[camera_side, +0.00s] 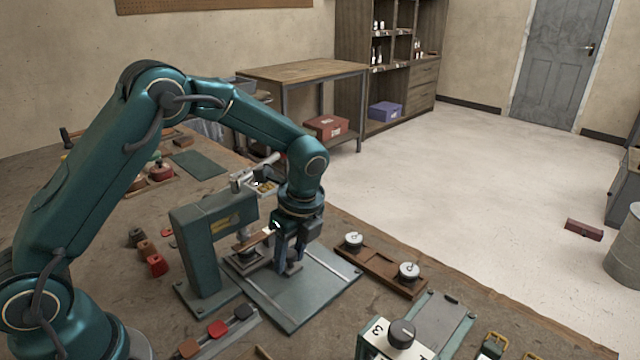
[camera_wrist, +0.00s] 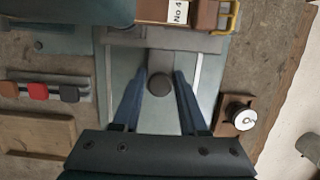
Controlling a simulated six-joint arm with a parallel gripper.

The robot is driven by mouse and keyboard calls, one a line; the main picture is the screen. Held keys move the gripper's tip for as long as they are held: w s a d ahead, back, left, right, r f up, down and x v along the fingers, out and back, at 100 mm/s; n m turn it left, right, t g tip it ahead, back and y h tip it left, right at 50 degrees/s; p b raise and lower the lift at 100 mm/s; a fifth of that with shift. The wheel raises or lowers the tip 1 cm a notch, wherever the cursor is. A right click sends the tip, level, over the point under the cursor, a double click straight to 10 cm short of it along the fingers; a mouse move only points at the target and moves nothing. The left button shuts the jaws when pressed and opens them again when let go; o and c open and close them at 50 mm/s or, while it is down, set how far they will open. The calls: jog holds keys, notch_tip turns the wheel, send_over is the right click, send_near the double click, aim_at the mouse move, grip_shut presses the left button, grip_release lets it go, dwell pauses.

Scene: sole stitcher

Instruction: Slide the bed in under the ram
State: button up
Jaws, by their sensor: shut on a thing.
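The stitcher (camera_side: 190,245) is a teal frame with a yellow label and an overhanging head, standing on a grey-green base plate (camera_side: 310,292) with two pale rails. The bed (camera_wrist: 205,43) is a grey slab lying across the rails, with a narrow tongue and a dark round knob (camera_wrist: 160,85) toward my gripper. My gripper (camera_side: 285,265) points down over the plate, and its blue fingers (camera_wrist: 160,80) are shut on the knob from both sides. The ram's lower end cannot be made out.
A brown holder (camera_side: 382,272) with two round dials lies right of the base plate. A rack with red and dark blocks (camera_side: 218,329) lies in front. Several small blocks (camera_side: 148,250) lie left of the stitcher. The plate's front part is clear.

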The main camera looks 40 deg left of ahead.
jog(key=o, duration=0.8)
jog(key=shift+a+v, duration=0.25)
jog(key=shift+v, duration=0.8)
jog(key=shift+a+v, duration=0.25)
jog(key=shift+v, duration=0.85)
jog(key=shift+a+v, duration=0.25)
jog(key=shift+v, duration=0.8)
jog(key=shift+d+r, duration=0.15)
jog(key=shift+d, duration=5.9)
